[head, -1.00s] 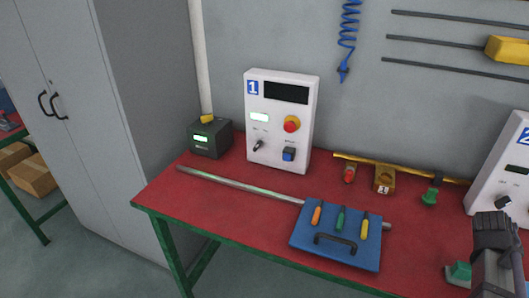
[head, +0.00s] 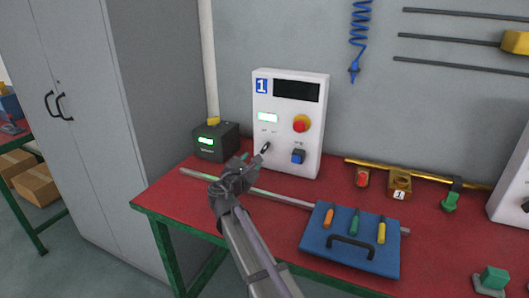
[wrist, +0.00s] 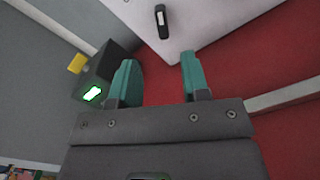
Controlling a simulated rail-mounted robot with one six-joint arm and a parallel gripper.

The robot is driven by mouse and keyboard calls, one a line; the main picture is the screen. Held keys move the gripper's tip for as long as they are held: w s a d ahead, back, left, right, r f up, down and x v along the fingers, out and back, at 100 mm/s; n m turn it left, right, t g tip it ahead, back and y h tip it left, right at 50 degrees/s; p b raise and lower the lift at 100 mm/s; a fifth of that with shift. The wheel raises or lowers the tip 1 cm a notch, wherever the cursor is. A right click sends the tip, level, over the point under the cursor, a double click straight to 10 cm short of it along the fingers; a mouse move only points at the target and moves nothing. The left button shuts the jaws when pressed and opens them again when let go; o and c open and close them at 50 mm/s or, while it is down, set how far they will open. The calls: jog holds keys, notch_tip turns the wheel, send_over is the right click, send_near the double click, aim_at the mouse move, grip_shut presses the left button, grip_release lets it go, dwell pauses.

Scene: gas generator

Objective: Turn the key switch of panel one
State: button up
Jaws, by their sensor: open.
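Panel one (head: 288,100) is a white upright box with a blue "1" label, a dark display, a small green-lit display, a red button on yellow and a blue button. Its key switch (head: 265,148) is a small dark knob low on the left of the face; it also shows in the wrist view (wrist: 161,20) as a dark handle with a white stripe. My gripper (head: 249,161) is just in front of the panel's lower left. In the wrist view its teal fingers (wrist: 158,74) are apart and empty, with the key switch beyond them, not between them.
A dark box (head: 215,141) with a green display and yellow top stands left of the panel. A metal bar (head: 290,199) lies across the red table (head: 170,205) under my arm. A blue tool board (head: 330,254) with screwdrivers lies to the right. Brass piping (head: 430,178) runs behind.

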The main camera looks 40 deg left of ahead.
aim_at(264, 148)
jog(key=x, duration=1.1)
jog(key=shift+c, duration=0.3)
jog(key=shift+d, duration=0.1)
grip_shut()
